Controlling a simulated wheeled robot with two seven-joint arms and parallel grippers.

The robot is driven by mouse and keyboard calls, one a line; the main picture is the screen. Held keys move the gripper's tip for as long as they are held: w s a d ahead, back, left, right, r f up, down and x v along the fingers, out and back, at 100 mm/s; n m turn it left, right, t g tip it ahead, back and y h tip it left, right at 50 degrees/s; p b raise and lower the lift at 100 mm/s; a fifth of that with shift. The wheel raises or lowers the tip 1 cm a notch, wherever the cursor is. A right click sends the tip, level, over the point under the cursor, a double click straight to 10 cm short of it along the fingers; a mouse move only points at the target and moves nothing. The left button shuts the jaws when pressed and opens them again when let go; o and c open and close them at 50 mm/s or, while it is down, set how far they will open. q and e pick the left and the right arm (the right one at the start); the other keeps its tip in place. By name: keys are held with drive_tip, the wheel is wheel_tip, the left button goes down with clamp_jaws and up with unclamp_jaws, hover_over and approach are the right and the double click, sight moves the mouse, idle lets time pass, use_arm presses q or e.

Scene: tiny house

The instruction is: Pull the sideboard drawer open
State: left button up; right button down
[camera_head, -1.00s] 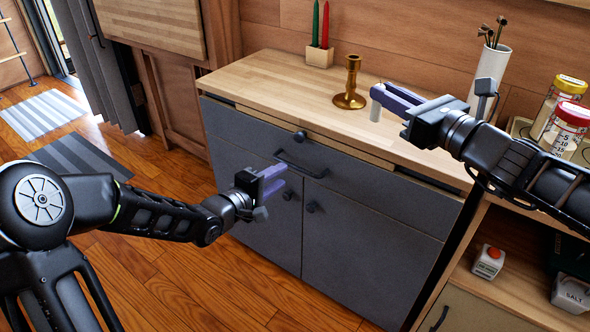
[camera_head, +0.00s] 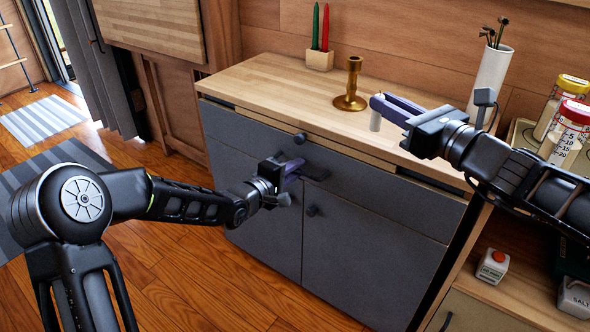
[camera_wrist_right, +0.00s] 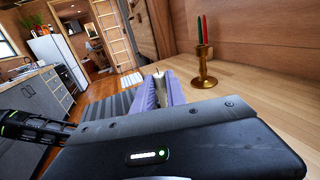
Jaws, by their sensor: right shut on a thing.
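The sideboard (camera_head: 250,215) has a grey front and a light wooden top. My right gripper (camera_head: 388,108) is above the right part of the top, shut on a white candle (camera_head: 376,120). The candle also shows between the fingers in the right wrist view (camera_wrist_right: 158,75).
A brass candlestick (camera_head: 351,88) and a wooden block with red and green candles (camera_head: 320,60) stand at the top's back. A white vase (camera_head: 490,75) and jars (camera_head: 567,130) are at the right. Floor in front is clear.

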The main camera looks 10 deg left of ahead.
use_arm(q)
clamp_jaws()
idle(1.0)
